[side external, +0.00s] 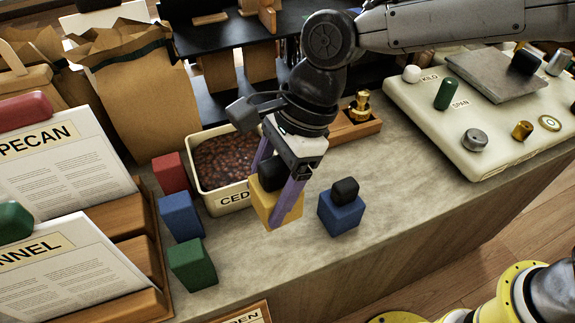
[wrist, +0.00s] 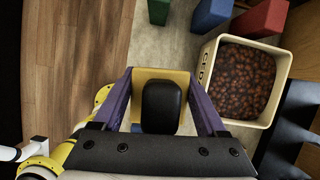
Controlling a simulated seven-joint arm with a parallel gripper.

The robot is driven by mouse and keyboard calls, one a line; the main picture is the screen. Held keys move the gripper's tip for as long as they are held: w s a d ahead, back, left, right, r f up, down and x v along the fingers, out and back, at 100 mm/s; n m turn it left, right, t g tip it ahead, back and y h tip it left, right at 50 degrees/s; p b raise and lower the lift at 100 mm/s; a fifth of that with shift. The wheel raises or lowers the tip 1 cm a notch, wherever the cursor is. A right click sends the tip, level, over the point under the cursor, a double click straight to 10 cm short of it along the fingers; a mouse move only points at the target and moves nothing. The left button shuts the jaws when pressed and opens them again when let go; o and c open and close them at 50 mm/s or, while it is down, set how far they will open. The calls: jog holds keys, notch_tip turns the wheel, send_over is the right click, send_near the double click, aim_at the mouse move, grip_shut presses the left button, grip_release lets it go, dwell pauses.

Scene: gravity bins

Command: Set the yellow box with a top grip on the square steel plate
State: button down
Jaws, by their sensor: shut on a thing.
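The yellow box (side external: 264,204) with its black top grip (side external: 271,174) is between the purple fingers of my gripper (side external: 272,196). My gripper is shut on it, with one finger on each side. In the wrist view the yellow box (wrist: 145,76) and its black grip (wrist: 161,105) sit between the fingers, the grip upright toward the camera. I cannot tell whether its bottom touches the counter. The square steel plate (side external: 490,78) lies on the cream scale (side external: 425,115) at the right, away from my gripper. The plate is not in the wrist view.
A blue box (side external: 341,215) with a black top grip stands just right of the yellow box. A bin of reddish beans (side external: 225,160) is close behind left. Red (side external: 170,173), blue (side external: 181,217) and green (side external: 192,264) blocks stand left. A black knob (side external: 525,62) is at the plate's far edge.

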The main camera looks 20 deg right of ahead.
jog(key=shift+s+d+n, duration=0.25)
jog(key=shift+s+n, duration=0.05)
jog(key=shift+n, duration=0.1)
jog(key=shift+s+d+r+n+g, duration=0.15)
jog(key=shift+s+r+n+g, duration=0.1)
jog(key=shift+n+g, duration=0.2)
jog(key=d+r+n, duration=0.1)
jog(key=w+d+n+g, duration=0.1)
jog(key=n, duration=0.1)
jog(key=shift+w+d+r+h, duration=0.2)
jog(key=shift+d+r+h, duration=0.1)
jog(key=shift+d+r, duration=0.1)
jog(key=w+d+r, duration=0.2)
jog(key=w+d, duration=0.3)
jog(key=d, duration=0.4)
jog(key=w+d+r+n, duration=0.1)
jog(key=w+d, duration=0.4)
jog(key=d, duration=0.4)
jog(key=w+d+r, duration=0.2)
jog(key=w+d, duration=0.3)
jog(key=d, duration=0.4)
jog(key=s+d+m+t, duration=0.1)
jog(key=s+d+m, duration=0.1)
jog(key=d, duration=1.5)
jog(key=s+d+m+t, duration=0.1)
jog(key=d+m, duration=0.3)
jog(key=d, duration=1.3)
jog(key=shift+s+d+f, duration=0.15)
jog(key=shift+s+f, duration=0.15)
jog(key=shift+s, duration=0.4)
